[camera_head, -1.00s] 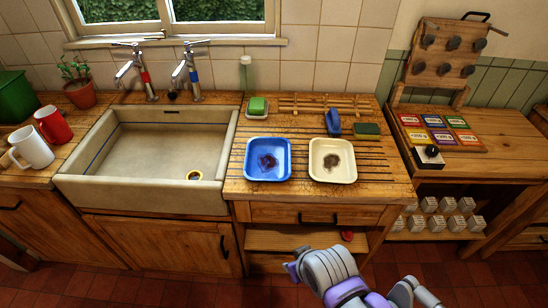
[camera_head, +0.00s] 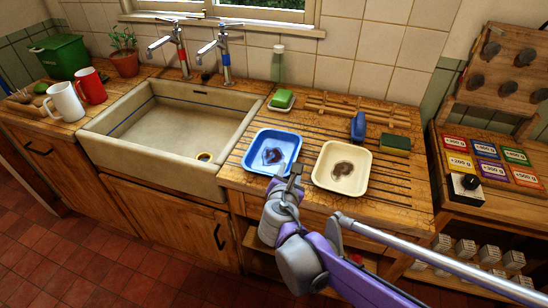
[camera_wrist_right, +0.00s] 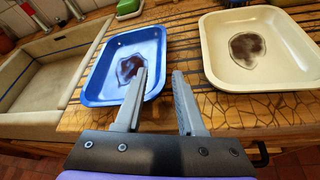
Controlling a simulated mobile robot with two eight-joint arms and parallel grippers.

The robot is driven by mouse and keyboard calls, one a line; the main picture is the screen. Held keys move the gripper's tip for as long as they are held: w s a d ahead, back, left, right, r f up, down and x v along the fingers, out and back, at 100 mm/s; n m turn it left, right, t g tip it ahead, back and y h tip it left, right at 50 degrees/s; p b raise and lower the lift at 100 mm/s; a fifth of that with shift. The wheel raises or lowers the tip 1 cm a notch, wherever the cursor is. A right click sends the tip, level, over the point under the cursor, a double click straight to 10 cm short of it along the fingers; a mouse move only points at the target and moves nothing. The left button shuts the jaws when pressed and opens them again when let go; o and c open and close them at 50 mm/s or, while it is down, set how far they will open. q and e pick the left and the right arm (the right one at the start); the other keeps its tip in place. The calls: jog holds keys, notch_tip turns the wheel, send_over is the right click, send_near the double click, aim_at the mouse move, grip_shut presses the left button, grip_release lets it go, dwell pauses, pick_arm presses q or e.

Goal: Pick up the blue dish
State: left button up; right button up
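The blue dish (camera_head: 271,151) sits upright on the wooden drainboard right of the sink, with a dark brown stain on its bottom. It also shows in the right wrist view (camera_wrist_right: 100,85), left of centre. My right gripper (camera_head: 296,172) is at the dish's front right corner. In the right wrist view its two fingers (camera_wrist_right: 160,75) are apart with nothing held between them. The left fingertip overlaps the dish's right side in the picture; I cannot tell whether it touches. My left gripper is not in view.
A cream dish (camera_head: 342,167) with a similar stain stands just right of the blue dish. Behind are green soap (camera_head: 282,99), a blue brush (camera_head: 358,126) and a sponge (camera_head: 396,144). The sink (camera_head: 170,125) is to the left, and its faucets rise behind.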

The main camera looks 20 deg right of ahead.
jog(key=x, duration=0.3)
jog(key=shift+a, duration=0.1)
jog(key=x, duration=0.5)
jog(key=shift+f+b, duration=0.15)
jog(key=shift+b, duration=0.15)
grip_shut()
dwell(1.0)
